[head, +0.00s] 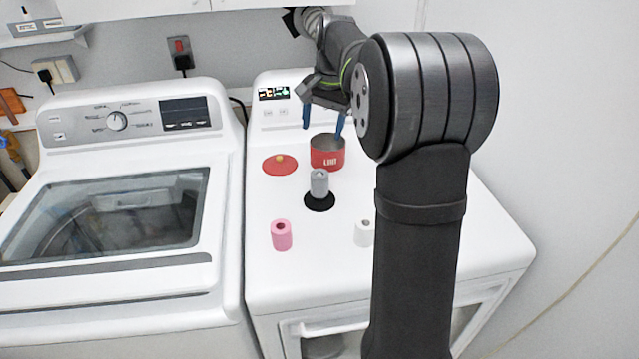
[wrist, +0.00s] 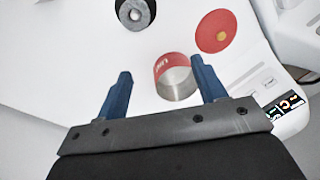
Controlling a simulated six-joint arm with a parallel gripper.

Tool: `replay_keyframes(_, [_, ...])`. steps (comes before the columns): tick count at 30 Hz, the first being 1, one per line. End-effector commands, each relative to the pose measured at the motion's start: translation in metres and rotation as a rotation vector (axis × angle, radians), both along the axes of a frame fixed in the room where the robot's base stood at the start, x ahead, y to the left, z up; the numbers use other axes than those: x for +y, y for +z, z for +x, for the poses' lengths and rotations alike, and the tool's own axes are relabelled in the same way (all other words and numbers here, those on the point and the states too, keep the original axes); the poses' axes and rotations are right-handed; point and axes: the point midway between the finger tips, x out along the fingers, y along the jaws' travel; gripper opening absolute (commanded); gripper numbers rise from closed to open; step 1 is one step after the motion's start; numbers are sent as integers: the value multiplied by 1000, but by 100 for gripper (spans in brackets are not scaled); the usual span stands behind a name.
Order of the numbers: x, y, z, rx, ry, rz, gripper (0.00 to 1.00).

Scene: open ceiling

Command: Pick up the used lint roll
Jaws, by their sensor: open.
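Three rolls stand on the white machine top. A grey roll (head: 319,183) stands upright on a black round base (head: 320,203); it also shows in the wrist view (wrist: 134,12). A pink roll (head: 281,236) is at front left and a white roll (head: 363,234) at front right, close to my arm in the picture. Which roll is the used one I cannot tell for sure. My gripper (head: 323,120) is open and empty, with blue fingers, at the back above the red can. In the wrist view its fingers (wrist: 161,67) point toward the rolls' side.
A red open can (head: 327,158) with white lettering stands behind the grey roll; it shows between my fingers in the wrist view (wrist: 172,72). Its red lid (head: 280,164) lies to its left. A washer (head: 120,230) is at left.

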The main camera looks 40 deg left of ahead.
Motion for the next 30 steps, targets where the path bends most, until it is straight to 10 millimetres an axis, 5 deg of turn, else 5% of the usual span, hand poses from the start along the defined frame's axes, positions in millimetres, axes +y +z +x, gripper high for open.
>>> replay_keyframes(9, [-26, 30, -37, -64, 641, -87, 64])
replay_keyframes(17, [-35, 35, -47, -70, 837, -114, 64])
replay_keyframes(30, [-34, -52, -47, -68, 841, -115, 64])
